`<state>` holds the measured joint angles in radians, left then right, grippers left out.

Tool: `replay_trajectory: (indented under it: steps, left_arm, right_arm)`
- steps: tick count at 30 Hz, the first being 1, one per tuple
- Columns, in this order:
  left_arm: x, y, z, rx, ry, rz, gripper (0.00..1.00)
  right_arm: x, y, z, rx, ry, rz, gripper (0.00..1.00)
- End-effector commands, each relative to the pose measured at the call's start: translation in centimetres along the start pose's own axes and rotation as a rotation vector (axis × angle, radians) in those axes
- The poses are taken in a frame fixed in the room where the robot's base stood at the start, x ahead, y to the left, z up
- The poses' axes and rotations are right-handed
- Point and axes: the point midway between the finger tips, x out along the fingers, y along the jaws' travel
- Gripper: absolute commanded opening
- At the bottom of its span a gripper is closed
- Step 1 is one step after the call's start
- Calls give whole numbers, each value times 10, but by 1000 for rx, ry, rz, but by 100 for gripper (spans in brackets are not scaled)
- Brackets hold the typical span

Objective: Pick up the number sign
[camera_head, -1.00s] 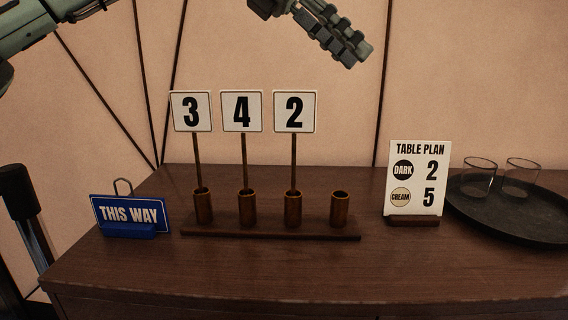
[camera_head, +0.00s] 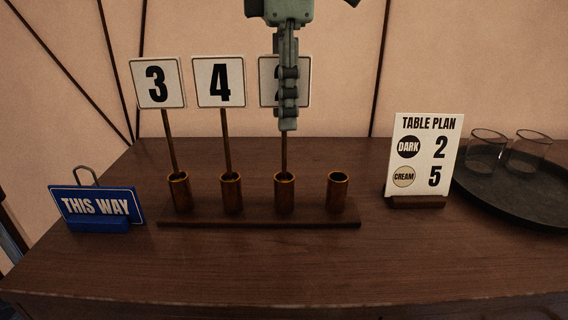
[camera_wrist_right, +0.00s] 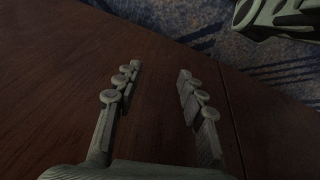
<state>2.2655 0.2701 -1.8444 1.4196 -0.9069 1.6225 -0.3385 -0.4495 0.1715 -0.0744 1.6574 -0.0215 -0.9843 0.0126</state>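Three square white number signs on thin brown sticks stand in a wooden rack (camera_head: 258,223): sign 3 (camera_head: 157,82), sign 4 (camera_head: 219,82) and a third sign (camera_head: 268,92). The third sign's digit is hidden behind my left gripper (camera_head: 287,124); it read 2 a second ago. The gripper points down in front of that sign, its fingers overlapping edge-on, so I cannot tell their gap or any contact. The fourth cup (camera_head: 338,191) is empty. In the right wrist view my right gripper (camera_wrist_right: 160,70) is open and empty above brown wood.
The table plan card (camera_head: 424,155) reads dark 2, cream 5. A dark round tray (camera_head: 520,193) with two glasses (camera_head: 487,150) stands at the right. A blue "THIS WAY" sign (camera_head: 97,207) is at the left. The front of the table (camera_head: 260,268) is clear.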

Motion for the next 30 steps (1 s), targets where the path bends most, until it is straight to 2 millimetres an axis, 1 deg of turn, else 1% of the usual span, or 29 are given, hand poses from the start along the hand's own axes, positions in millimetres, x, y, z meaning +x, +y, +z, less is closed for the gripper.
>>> replay_trajectory:
  steps: [1, 3, 6, 14, 22, 30]
  left_arm:
    - [7, 1, -1, 0, 2, -1, 34]
    - [18, 1, 0, 1, 1, -2, 34]
    - [26, 1, 0, 0, 0, -2, 34]
    - [28, 1, 0, 0, -3, -1, 34]
    - [28, 1, 0, 0, -3, -1, 0]
    - [28, 1, 0, 0, -3, -1, 0]
  right_arm:
    - [2, 0, 4, -5, -6, 1, 40]
    - [4, 0, 4, -6, -5, 2, 40]
    - [5, 0, 5, -8, -6, 2, 40]
    - [6, 0, 6, -8, -6, 2, 40]
    - [6, 0, 6, -8, -5, 1, 40]
    - [6, -1, 6, -8, -5, 1, 40]
